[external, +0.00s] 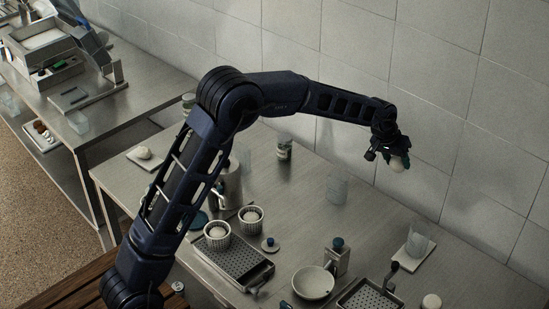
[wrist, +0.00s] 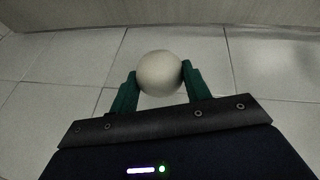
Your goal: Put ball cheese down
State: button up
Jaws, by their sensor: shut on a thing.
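The ball cheese (wrist: 159,73) is a round, pale cream ball. In the wrist view it sits between the two green fingers of my gripper (wrist: 158,80), which is shut on it. In the external view my gripper (external: 393,157) is at the upper right, with the ball cheese (external: 398,164) held at its end, partly covered by the fingers. It appears held up above the steel table (external: 310,228), near the tiled wall. What lies directly beneath it is hard to judge.
A clear glass (external: 337,190) and a labelled jar (external: 284,148) stand towards the back of the table. Another glass (external: 417,243) stands on a tray at the right.

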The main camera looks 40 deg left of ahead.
jog(key=s+a+n+y, duration=0.15)
jog(key=s+a, duration=0.25)
jog(key=a, duration=0.8)
jog(key=s+a+n, duration=0.3)
jog(key=s+a, duration=0.1)
jog(key=a, duration=0.8)
jog(key=s+a+n+y, duration=0.15)
jog(key=s+a, duration=0.25)
jog(key=a, duration=0.7)
jog(key=f, duration=1.9)
jog(key=shift+a+f, duration=0.2)
jog(key=shift+f, duration=0.05)
jog(key=shift+f, duration=0.1)
jog(key=o, duration=1)
